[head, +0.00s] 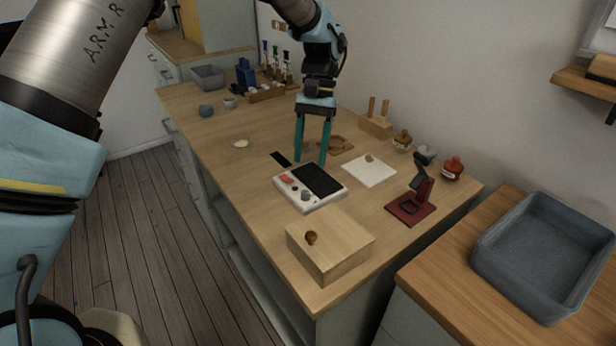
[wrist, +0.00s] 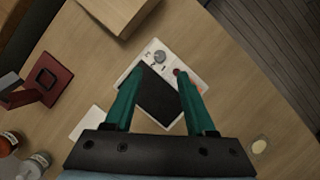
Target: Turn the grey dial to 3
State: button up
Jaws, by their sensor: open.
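The grey dial (head: 305,194) sits on a white panel device (head: 323,198) near the front of the wooden counter. The device has a black pad (head: 318,179) and red and dark controls along its left side. In the wrist view the dial (wrist: 159,57) shows beyond my fingertips, with small marks around it too blurred to read. My gripper (head: 312,160) has teal fingers pointing down, spread apart and empty, above the device's far side. In the wrist view my gripper (wrist: 156,80) spans the black pad, and the dial lies outside the fingers.
A wooden box (head: 330,250) with a brown knob stands in front of the device. A dark red stand (head: 410,208) and a white sheet (head: 369,170) lie to its right. A grey-blue bin (head: 545,258) sits on the right counter. Counter left of the device is mostly clear.

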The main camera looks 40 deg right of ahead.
jog(key=shift+v, duration=1.5)
